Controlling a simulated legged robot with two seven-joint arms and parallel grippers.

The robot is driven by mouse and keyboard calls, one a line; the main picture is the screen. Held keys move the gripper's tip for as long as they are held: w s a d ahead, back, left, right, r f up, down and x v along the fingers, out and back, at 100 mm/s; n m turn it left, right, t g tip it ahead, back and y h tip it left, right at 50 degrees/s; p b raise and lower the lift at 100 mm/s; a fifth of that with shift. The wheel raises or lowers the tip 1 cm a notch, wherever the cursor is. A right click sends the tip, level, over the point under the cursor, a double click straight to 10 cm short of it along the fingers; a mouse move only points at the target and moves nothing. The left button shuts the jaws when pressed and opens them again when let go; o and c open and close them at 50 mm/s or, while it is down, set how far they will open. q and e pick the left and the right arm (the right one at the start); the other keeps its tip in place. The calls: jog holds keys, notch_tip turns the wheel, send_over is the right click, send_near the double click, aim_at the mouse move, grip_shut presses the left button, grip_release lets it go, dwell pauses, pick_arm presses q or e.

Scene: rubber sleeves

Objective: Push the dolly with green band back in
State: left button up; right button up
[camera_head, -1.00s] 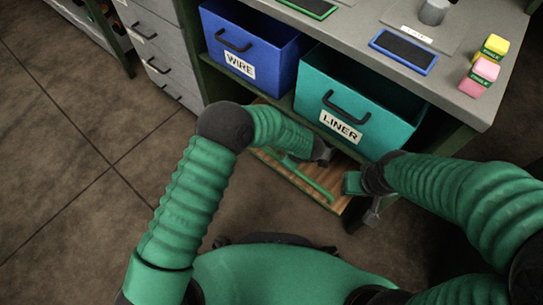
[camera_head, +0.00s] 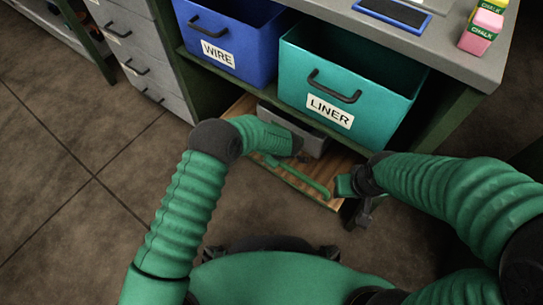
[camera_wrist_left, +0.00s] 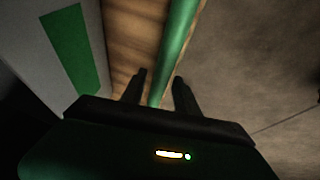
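The dolly is a low wooden platform (camera_head: 239,107) under the bench, with a green bar (camera_head: 303,179) along its front edge. A grey box (camera_head: 313,141) stands on it. In the left wrist view the box (camera_wrist_left: 45,25) carries a green band (camera_wrist_left: 70,45), beside the wooden top (camera_wrist_left: 130,40). My left gripper (camera_wrist_left: 160,88) is open, its two fingers on either side of the green bar (camera_wrist_left: 172,55), with small gaps visible. In the head view its fingers are hidden by my forearm. My right gripper (camera_head: 360,212) hangs just right of the dolly's front corner; its opening is unclear.
A blue WIRE bin (camera_head: 236,45) and a teal LINER bin (camera_head: 340,85) sit on the shelf above the dolly. The bench top (camera_head: 440,60) holds chalk boxes (camera_head: 482,30). Grey drawers (camera_head: 135,45) stand left. The tiled floor (camera_head: 80,180) is clear at left.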

pick_arm(q)
jog(key=shift+a, duration=0.1)
grip_shut()
dwell(1.1)
